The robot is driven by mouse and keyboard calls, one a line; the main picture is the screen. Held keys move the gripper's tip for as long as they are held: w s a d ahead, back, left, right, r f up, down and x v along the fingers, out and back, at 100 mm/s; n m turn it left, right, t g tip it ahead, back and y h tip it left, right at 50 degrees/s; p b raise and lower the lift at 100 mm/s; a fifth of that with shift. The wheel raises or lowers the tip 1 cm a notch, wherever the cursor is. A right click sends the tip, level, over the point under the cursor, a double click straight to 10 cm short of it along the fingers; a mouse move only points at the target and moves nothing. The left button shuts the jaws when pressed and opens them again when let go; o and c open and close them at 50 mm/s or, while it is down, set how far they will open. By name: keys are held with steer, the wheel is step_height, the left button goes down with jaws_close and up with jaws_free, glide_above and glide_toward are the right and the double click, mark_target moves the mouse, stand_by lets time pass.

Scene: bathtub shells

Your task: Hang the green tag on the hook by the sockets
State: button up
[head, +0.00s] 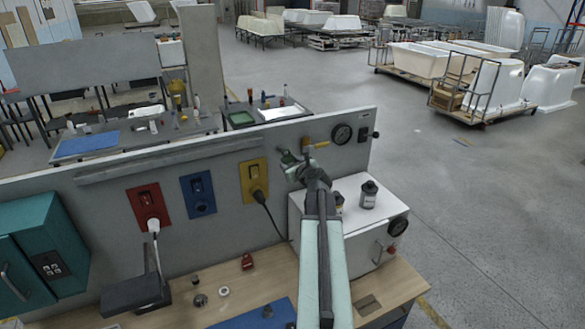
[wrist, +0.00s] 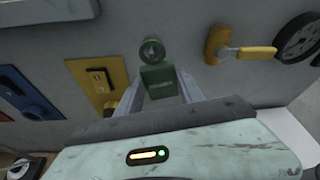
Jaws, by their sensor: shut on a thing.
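The green tag (wrist: 158,80) is upright between my gripper's fingers in the wrist view, a block with a round ring at its top. My gripper (wrist: 158,92) is shut on its lower part. In the head view the tag (head: 288,160) and my gripper (head: 300,172) are close in front of the grey panel, right of the yellow socket plate (head: 254,180). Blue (head: 198,193) and red (head: 149,206) socket plates are farther left. I cannot make out the hook; the tag and gripper cover part of the panel. Whether the tag touches the panel cannot be told.
A yellow-handled valve (wrist: 238,50) and a gauge (wrist: 298,38) are on the panel to the right. A white box (head: 372,242) with dark-capped jars stands below. A plugged cable hangs from the yellow plate. A red padlock-like piece (head: 247,262) lies on the wooden bench (head: 405,282).

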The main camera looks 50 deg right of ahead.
mark_target(288, 164)
steer(key=shift+w+d, duration=0.2)
steer(key=shift+w, duration=0.3)
steer(key=shift+w+d, duration=0.2)
steer(key=shift+w, duration=0.25)
steer(key=shift+w+d+f+b, duration=0.25)
steer(key=shift+w+f+b, duration=0.3)
steer(key=shift+f+b, duration=0.25)
steer(key=o, duration=1.5)
steer(key=shift+c, duration=0.2)
steer(key=shift+a, duration=0.1)
